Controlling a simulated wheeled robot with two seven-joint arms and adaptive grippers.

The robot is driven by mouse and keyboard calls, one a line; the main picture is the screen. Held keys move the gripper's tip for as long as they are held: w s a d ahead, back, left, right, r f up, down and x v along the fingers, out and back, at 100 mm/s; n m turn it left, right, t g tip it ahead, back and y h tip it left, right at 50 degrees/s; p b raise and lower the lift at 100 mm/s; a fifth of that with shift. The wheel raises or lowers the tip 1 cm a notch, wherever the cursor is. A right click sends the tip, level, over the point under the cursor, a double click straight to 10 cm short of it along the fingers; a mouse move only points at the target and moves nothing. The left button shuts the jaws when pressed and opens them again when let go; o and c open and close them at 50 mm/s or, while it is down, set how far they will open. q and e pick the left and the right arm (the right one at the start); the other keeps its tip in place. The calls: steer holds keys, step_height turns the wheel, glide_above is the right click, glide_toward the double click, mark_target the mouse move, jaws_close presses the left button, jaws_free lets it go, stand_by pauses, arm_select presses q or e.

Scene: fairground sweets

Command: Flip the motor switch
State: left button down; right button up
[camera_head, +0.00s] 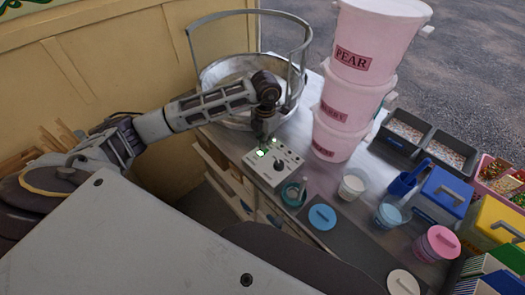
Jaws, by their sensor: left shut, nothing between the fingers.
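A white control box (285,158) sits on the metal counter in front of the round pan. On its top are a dark knob, small switches and two lit green spots, one by my fingertips and one at its left. Which small part is the motor switch is too small to tell. My left gripper (263,136) is shut and empty, pointing down at the back left of the box top. Its fingers hide part of the panel, and I cannot tell if they touch it. My right gripper is out of view.
The metal pan (212,75) with its curved guard rail (250,13) stands behind the gripper. Stacked pink tubs (332,143) rise close to its right. A teal cup (291,195), a white cup (351,187) and a blue lid (322,217) lie in front.

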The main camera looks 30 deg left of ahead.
arm_select(q)
steer(key=shift+f+b, duration=0.95)
steer(key=shift+f, duration=0.3)
stand_by(1.8)
steer(key=shift+r, duration=0.15)
steer(key=shift+r+p, duration=1.8)
steer(key=shift+r, duration=1.6)
